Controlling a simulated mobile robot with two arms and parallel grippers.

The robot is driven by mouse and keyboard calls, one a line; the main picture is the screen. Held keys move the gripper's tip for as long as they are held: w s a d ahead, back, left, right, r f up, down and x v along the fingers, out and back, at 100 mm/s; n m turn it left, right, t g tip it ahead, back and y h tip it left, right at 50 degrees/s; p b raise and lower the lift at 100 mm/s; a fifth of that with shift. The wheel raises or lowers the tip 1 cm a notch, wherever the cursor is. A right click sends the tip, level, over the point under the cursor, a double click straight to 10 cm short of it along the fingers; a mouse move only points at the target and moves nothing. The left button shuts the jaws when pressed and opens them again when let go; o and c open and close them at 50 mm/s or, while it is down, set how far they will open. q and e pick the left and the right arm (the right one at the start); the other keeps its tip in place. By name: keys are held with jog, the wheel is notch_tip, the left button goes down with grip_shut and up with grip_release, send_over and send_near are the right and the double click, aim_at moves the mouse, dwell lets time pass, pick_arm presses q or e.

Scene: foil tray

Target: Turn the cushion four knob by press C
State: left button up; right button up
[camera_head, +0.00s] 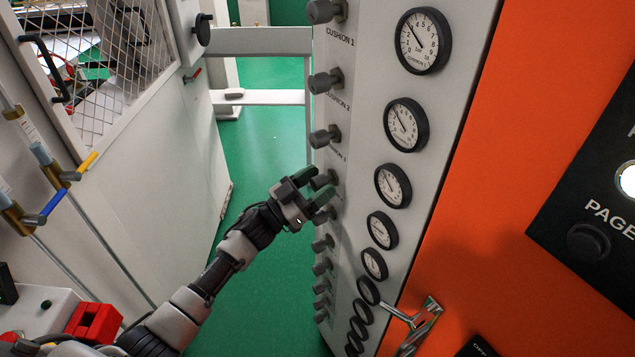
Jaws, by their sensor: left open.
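A grey panel (350,200) carries a column of grey knobs with printed labels. The labels for cushion 1 and cushion 2 read clearly, and the lower ones are blurred or covered. The fourth visible knob from the top (325,178), seemingly the cushion four knob, is partly hidden by my left gripper; its label is not readable. My left gripper (319,187) is open, with its dark green fingertips at this knob, one on its upper-left side and one below. I cannot tell whether they touch it. My right gripper is not in view.
Round gauges (393,185) line the panel right of the knobs. Other knobs sit closely above (325,136) and below (322,244) my gripper. A mesh-windowed machine stands left; green floor (265,290) lies between.

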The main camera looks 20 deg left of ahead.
pick_arm(q)
jog(key=shift+w, duration=0.1)
jog(key=c, duration=0.9)
jog(key=shift+m, duration=0.4)
jog(key=m+g+h+b, duration=0.1)
jog(key=m+g+b, duration=0.1)
jog(key=m, duration=0.1)
jog(key=shift+f+m, duration=0.1)
jog(key=shift+m, duration=0.2)
jog(key=m+g+h+b, duration=0.1)
jog(key=m+g+b, duration=0.1)
jog(key=m, duration=0.3)
jog(key=m+g+b, duration=0.1)
jog(key=m+g, duration=0.1)
jog(key=m, duration=0.2)
jog(key=shift+d+m, duration=0.1)
jog(key=shift+m, duration=0.2)
jog(key=shift+m+g+b, duration=0.4)
jog(key=shift+m+g, duration=0.4)
jog(key=shift+m, duration=1.2)
